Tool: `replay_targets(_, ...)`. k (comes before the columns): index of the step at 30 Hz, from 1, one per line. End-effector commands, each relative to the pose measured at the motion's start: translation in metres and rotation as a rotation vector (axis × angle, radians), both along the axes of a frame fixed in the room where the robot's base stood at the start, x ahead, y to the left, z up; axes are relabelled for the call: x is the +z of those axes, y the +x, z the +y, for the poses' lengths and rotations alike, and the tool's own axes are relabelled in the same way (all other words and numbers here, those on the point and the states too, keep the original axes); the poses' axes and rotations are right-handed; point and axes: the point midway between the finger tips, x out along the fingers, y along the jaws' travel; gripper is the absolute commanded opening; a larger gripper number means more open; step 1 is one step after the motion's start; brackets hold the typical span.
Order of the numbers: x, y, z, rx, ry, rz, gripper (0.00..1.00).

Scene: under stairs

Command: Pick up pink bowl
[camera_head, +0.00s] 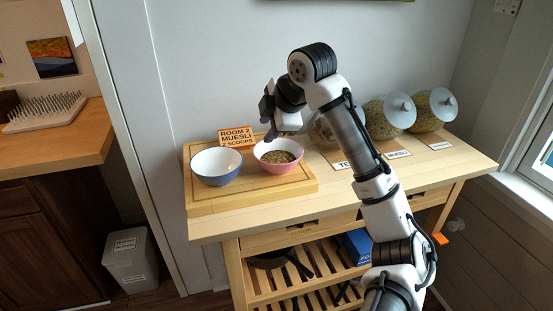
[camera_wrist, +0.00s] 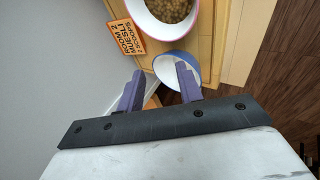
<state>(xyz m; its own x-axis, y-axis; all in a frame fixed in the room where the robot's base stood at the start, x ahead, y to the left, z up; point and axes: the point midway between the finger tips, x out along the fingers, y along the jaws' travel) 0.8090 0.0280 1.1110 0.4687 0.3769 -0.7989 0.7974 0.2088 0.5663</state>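The pink bowl (camera_head: 278,168) stands upright on the wooden board, filled with brown muesli. In the wrist view the pink bowl (camera_wrist: 150,27) is cut off by the top edge. My gripper (camera_head: 272,136) is above the back of the pink bowl, pointing down, and appears apart from it. In the wrist view my gripper (camera_wrist: 160,70) shows two purple-grey fingers spread apart with nothing held between them. The right finger covers part of the blue and white bowl (camera_wrist: 172,58).
The blue and white bowl (camera_head: 216,180) stands empty left of the pink bowl on the board (camera_head: 250,196). An orange sign (camera_head: 236,137) reading "ROOM 2 MUESLI 2 SCOOPS" stands behind them against the wall. Several glass jars (camera_head: 388,117) lie to the right, partly behind my arm.

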Motion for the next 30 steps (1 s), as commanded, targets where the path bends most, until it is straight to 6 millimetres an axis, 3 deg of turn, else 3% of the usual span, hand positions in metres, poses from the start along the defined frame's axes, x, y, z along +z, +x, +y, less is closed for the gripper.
replay_targets(1,0.0,-0.006,-0.029,-0.007,-0.049,0.048,0.36)
replay_targets(3,-0.001,-0.015,-0.055,-0.002,-0.095,0.1,0.36)
replay_targets(7,-0.004,-0.023,-0.075,0.008,-0.132,0.149,0.36)
replay_targets(18,-0.061,-0.002,-0.06,0.009,-0.133,0.155,0.36)
replay_targets(30,-0.096,0.01,-0.05,0.009,-0.133,0.153,0.36)
